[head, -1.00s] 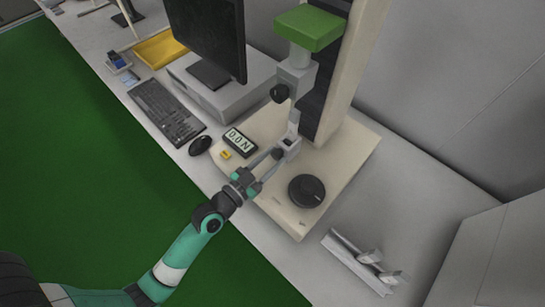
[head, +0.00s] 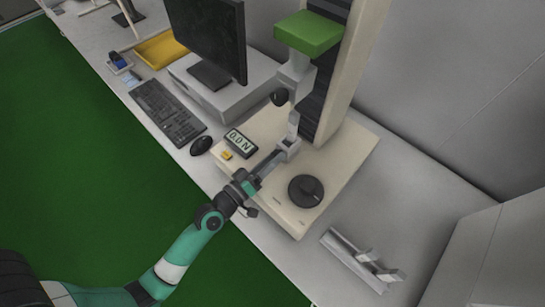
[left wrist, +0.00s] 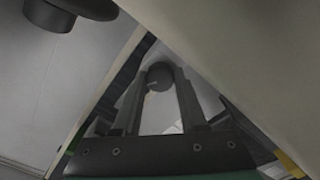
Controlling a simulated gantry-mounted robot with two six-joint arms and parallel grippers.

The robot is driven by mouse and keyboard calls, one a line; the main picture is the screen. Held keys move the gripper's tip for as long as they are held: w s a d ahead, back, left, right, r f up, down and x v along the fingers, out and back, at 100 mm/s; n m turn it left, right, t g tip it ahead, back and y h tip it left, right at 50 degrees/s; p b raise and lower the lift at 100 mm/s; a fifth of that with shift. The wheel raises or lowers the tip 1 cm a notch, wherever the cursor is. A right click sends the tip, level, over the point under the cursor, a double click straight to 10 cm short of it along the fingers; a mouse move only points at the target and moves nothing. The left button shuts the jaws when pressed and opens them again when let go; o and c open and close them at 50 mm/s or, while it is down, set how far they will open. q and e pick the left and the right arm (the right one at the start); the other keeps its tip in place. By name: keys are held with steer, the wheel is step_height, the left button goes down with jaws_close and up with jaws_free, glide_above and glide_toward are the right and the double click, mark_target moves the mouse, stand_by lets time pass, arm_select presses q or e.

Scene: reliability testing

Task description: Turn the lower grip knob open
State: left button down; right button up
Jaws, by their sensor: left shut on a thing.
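The tensile tester's lower grip (head: 291,143) is a small grey block on the beige base (head: 330,175). My left gripper (head: 277,156) reaches it from the lower left and is shut on the lower grip knob. In the left wrist view the dark round knob (left wrist: 160,74) sits between the two fingertips, with a thin light mark on its face. In the head view the fingers hide the knob. The upper grip (head: 294,75) is above, with its own black knob (head: 280,97). My right gripper is not in view.
A display reading 0.0 N (head: 240,143) and a yellow button (head: 226,155) are left of the gripper. A large black dial (head: 306,190) is to its right. The mouse (head: 201,145) and keyboard (head: 168,111) lie further left. A metal bracket (head: 355,262) lies at the lower right.

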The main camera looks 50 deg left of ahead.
arm_select(q)
steer(key=n+p, duration=0.1)
steer(key=n, duration=0.5)
steer(key=shift+n, duration=0.3)
stand_by(0.4)
steer(key=shift+c, duration=2.2)
jaws_free()
steer(key=s+d+b, duration=0.1)
steer(key=s+b, duration=0.3)
steer(key=s, duration=0.7)
steer(key=shift+s, duration=0.3)
